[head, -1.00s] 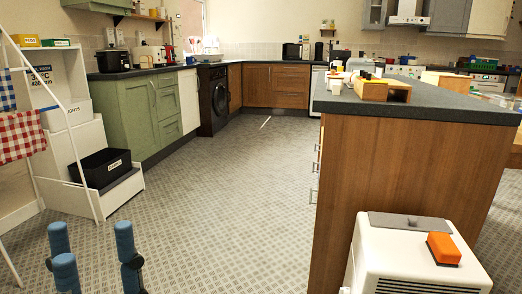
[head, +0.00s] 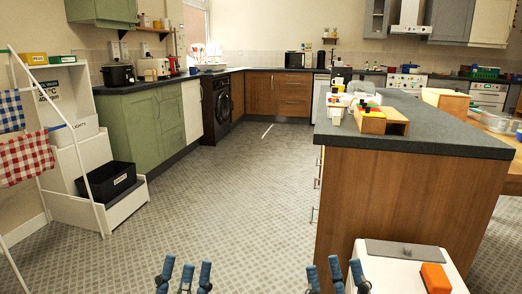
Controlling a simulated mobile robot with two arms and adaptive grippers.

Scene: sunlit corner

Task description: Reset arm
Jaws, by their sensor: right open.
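My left gripper (head: 185,276) shows at the bottom edge of the head view, left of centre. Its blue fingers point up and stand apart, with nothing between them. My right gripper (head: 335,277) shows at the bottom edge, right of centre, just left of the white box-shaped unit. Its blue fingers are also apart and empty. Both grippers are cut off by the picture's lower edge, and the arms behind them are hidden.
A white unit (head: 395,278) with an orange block (head: 435,278) on top stands at the lower right. Behind it is the wooden island (head: 400,200). White steps with a black bin (head: 108,182) stand at the left. The tiled floor (head: 220,210) between is clear.

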